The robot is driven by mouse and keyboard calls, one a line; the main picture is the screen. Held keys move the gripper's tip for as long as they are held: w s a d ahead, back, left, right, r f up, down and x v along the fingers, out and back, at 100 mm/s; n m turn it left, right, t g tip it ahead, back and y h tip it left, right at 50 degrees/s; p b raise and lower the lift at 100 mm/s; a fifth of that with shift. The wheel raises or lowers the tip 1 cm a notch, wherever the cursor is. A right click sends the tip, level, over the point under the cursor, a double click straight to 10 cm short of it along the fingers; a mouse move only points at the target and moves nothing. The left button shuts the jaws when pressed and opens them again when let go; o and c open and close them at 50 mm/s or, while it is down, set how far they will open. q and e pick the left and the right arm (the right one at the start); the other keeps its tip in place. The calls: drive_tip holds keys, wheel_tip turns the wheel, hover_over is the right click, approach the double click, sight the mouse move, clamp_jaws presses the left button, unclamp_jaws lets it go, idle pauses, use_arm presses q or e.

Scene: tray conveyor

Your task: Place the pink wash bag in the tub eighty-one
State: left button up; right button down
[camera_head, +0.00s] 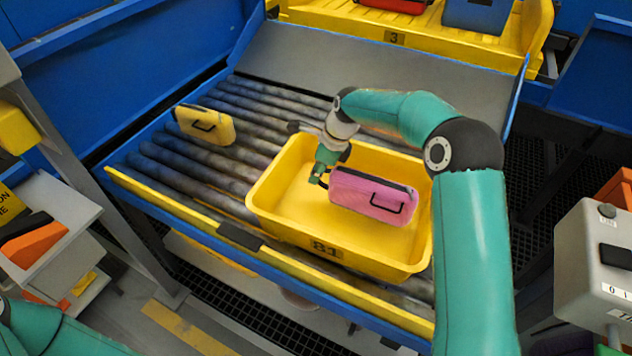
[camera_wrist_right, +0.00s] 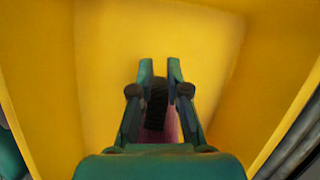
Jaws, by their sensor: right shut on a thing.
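The pink wash bag (camera_head: 372,196) has a dark top edge and a black handle on its side. My right gripper (camera_head: 318,180) is shut on its left end and holds it within the outline of the yellow tub eighty-one (camera_head: 290,234). I cannot tell whether the bag touches the tub floor. In the right wrist view, the fingers (camera_wrist_right: 160,75) are on a dark strip, with a bit of pink bag (camera_wrist_right: 153,135) below and yellow tub walls around. Of my left arm only a part shows at the lower left; its gripper is out of view.
A yellow bag (camera_head: 205,125) with a black handle lies on the rollers (camera_head: 180,160) left of the tub. A blue rim and yellow rail (camera_head: 180,205) edge the conveyor. A yellow tray marked 3 (camera_head: 430,45) stands behind. A grey control box (camera_head: 595,260) stands at right.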

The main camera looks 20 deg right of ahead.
wheel_tip(320, 180, down, 3)
drive_tip(key=shift+f, duration=0.1)
drive_tip(key=c, duration=1.2)
unclamp_jaws()
drive_tip(key=shift+o, duration=0.2)
drive_tip(key=v, duration=1.2)
drive_tip(key=shift+p, duration=0.35)
drive_tip(key=shift+s+f, duration=0.1)
